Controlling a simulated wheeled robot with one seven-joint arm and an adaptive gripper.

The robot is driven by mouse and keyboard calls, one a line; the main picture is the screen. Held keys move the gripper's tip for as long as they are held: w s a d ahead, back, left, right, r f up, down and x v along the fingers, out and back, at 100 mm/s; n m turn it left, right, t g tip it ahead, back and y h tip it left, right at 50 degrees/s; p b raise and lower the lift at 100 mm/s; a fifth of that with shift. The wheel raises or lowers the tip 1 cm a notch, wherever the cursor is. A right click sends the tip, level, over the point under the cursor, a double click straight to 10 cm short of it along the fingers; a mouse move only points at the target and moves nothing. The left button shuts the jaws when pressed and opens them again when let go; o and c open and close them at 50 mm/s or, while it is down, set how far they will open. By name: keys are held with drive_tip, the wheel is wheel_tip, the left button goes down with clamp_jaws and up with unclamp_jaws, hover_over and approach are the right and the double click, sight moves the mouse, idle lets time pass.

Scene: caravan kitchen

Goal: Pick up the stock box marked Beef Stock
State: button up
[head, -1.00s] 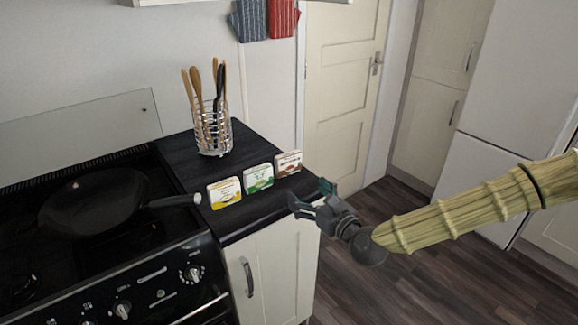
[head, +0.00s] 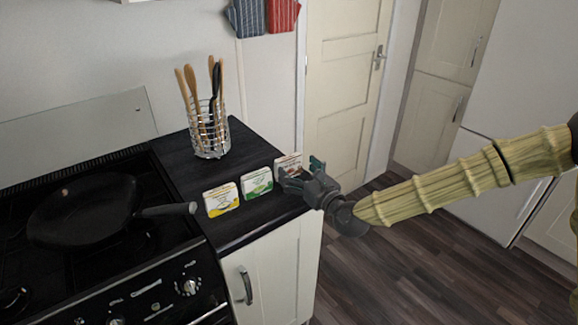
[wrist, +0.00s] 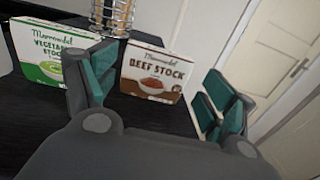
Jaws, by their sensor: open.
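The Beef Stock box (wrist: 157,72), white and brown with a bowl picture, stands upright on the black counter, its label readable in the wrist view. In the head view the Beef Stock box (head: 287,163) is the rightmost of three boxes, its lower part hidden by my gripper. My gripper (head: 297,175) is open in front of it. In the wrist view my open gripper (wrist: 160,100) has one finger on each side of the box, which appears beyond the fingertips. I cannot tell whether they touch it.
The green Vegetable Stock box (wrist: 52,50) stands close on the left, near my left finger. A yellow-marked box (head: 222,199) stands further left. A wire utensil holder (head: 209,130) is behind, and a pan (head: 85,210) sits on the stove. The counter ends just right of the boxes.

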sight(290, 164)
drive_tip(key=shift+w+a+r, duration=0.1)
drive_tip(key=shift+w+a, duration=0.15)
drive_tip(key=shift+p+x, duration=1)
drive_tip(key=shift+x, duration=1.3)
drive_tip(key=c, duration=0.7)
